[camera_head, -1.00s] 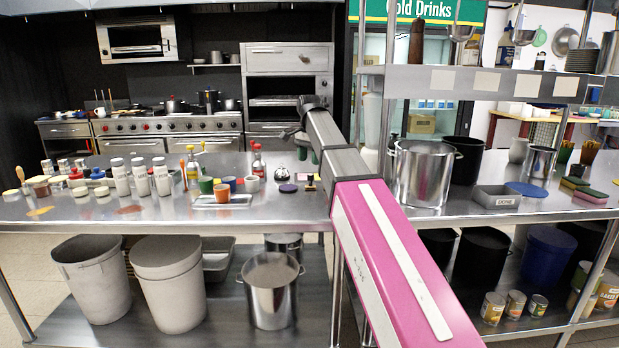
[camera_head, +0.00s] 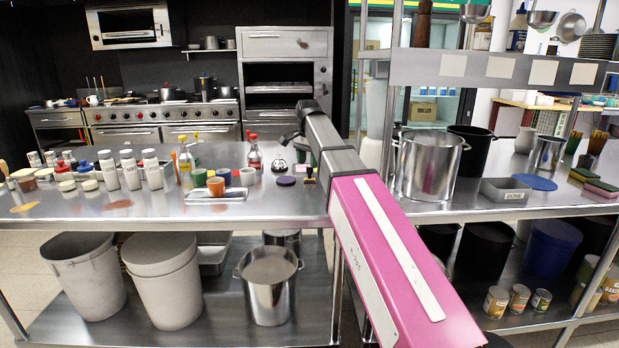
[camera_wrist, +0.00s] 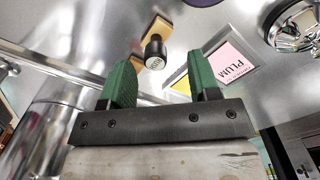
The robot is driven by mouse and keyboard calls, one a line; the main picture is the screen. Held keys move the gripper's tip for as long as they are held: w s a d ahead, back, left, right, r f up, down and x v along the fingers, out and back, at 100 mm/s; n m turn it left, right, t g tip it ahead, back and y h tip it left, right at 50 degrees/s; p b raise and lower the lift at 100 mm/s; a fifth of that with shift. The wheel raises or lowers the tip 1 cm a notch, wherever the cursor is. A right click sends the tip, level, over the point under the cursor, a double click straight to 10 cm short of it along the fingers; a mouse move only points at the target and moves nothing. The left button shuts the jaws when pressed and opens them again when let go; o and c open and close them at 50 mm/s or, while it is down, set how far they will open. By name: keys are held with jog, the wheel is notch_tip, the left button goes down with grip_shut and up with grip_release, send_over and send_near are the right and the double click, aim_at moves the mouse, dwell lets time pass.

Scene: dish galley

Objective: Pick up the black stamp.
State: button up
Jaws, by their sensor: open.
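The black stamp (camera_wrist: 154,52) has a dark round handle with a pale marked end and a tan wooden base. In the wrist view it stands on the steel counter beyond my gripper (camera_wrist: 160,75), roughly between the lines of its two green fingers. The fingers are apart with nothing between them, and I see no contact with the stamp. In the head view the stamp is small (camera_head: 309,176), on the counter below my gripper (camera_head: 303,151), which is partly hidden by my arm.
Beside the stamp are a card marked PLUM (camera_wrist: 225,65) and a chrome bell (camera_wrist: 295,28). A dark purple disc (camera_head: 286,181) lies just left of the stamp. A large steel pot (camera_head: 428,165) stands to the right.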

aim_at(310, 175)
jog(key=f, duration=0.4)
jog(key=shift+s+d+f, duration=0.15)
jog(key=shift+d+f, duration=0.05)
jog(key=shift+f, duration=0.15)
jog(key=c, duration=1)
jog(key=shift+r, duration=0.2)
jog(key=shift+r, duration=0.55)
notch_tip(310, 175, up, 3)
jog(key=shift+f, duration=0.15)
jog(key=s+a+r, duration=0.1)
jog(key=s+r, duration=0.1)
jog(key=s, duration=0.1)
jog(key=s+a+r, duration=0.2)
jog(key=s, duration=0.2)
jog(key=s+a+r, duration=0.1)
jog(key=s+r, duration=0.2)
jog(key=s, duration=0.1)
jog(key=shift+a, duration=0.15)
